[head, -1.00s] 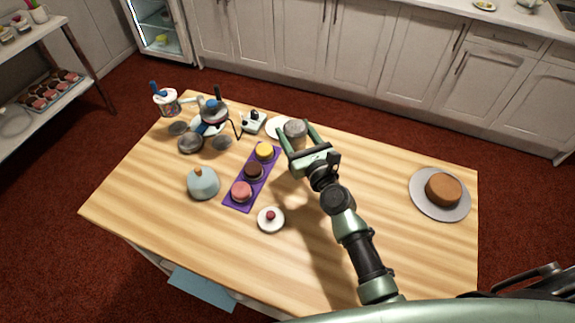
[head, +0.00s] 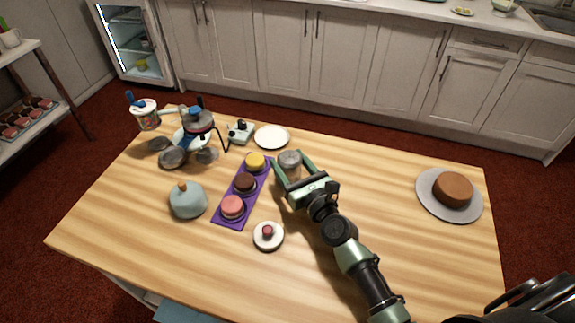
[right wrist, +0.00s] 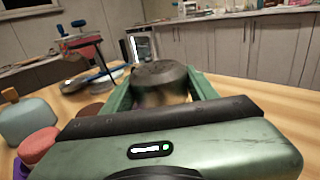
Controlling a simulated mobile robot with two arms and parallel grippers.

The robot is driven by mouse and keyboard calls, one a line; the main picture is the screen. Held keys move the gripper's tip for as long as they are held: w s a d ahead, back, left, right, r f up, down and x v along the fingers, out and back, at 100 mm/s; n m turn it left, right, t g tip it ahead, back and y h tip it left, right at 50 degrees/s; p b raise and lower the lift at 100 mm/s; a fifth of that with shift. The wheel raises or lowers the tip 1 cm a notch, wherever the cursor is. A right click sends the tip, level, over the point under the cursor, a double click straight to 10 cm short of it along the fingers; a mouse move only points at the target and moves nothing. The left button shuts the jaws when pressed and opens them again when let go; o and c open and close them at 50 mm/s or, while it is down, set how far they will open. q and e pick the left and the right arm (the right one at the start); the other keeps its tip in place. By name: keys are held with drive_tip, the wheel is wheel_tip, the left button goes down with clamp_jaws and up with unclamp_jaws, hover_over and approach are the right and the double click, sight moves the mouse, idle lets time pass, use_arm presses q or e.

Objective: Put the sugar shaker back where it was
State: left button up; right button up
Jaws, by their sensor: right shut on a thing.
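The sugar shaker (head: 290,160) is a small cylinder with a grey top. My right gripper (head: 293,172) is shut on it, one finger on each side, just right of the purple tray's far end. In the right wrist view the shaker (right wrist: 160,82) stands upright between the fingers (right wrist: 160,95). Its lower part is hidden by the gripper, so I cannot tell whether it touches the table. A white plate (head: 272,138) lies empty behind it. My left gripper is not in view.
A purple tray (head: 228,222) holds several round cakes. A small dish (head: 268,245) with a cherry-like piece, a blue-grey dome (head: 187,203) and a multi-armed stand (head: 197,125) are to the left. A brown cake (head: 453,189) sits on a grey turntable (head: 430,202). The wooden table (head: 400,240) is clear between.

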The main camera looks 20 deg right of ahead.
drive_tip(key=shift+s+d+f, duration=0.1)
drive_tip(key=shift+d, duration=0.05)
drive_tip(key=o, duration=1.7)
drive_tip(key=shift+r, duration=0.25)
drive_tip(key=s, duration=0.3)
drive_tip(key=s+d+b, duration=0.1)
drive_tip(key=s, duration=0.3)
drive_tip(key=s+d+b, duration=0.1)
drive_tip(key=s, duration=0.2)
drive_tip(key=shift+s+f, duration=0.2)
drive_tip(key=shift+s, duration=0.15)
drive_tip(key=shift+s+r, duration=0.15)
drive_tip(key=shift+s, duration=0.4)
